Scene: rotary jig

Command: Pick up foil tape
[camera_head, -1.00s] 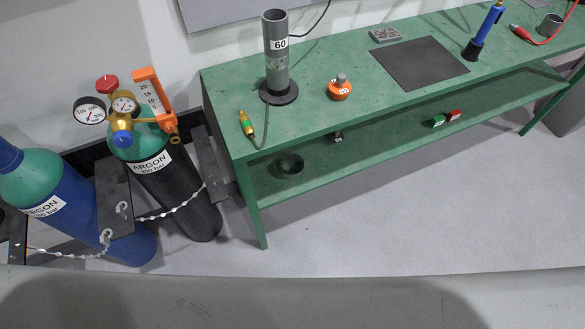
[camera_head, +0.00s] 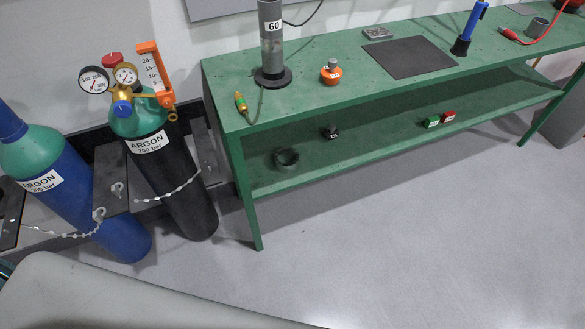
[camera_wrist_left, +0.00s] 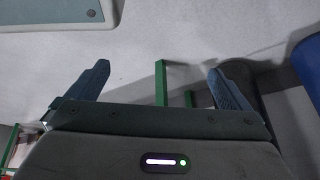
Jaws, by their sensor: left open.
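A dark grey ring-shaped roll (camera_head: 286,159) lies on the lower shelf of the green bench (camera_head: 235,110), near its left end. It looks like a tape roll, but I cannot read any label on it. My left gripper (camera_wrist_left: 160,86) shows in the left wrist view. Its two blue-grey fingers are wide apart with nothing between them. Green bench legs show beyond the fingers, at a distance. Neither gripper shows in the head view, and my right gripper is in no view.
The shelf also holds a small dark item (camera_head: 330,132), a green block (camera_head: 431,122) and a red block (camera_head: 449,117). A black gas cylinder (camera_head: 183,195) and a blue one (camera_head: 105,220) stand chained left of the bench. The floor (camera_head: 370,240) in front is clear.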

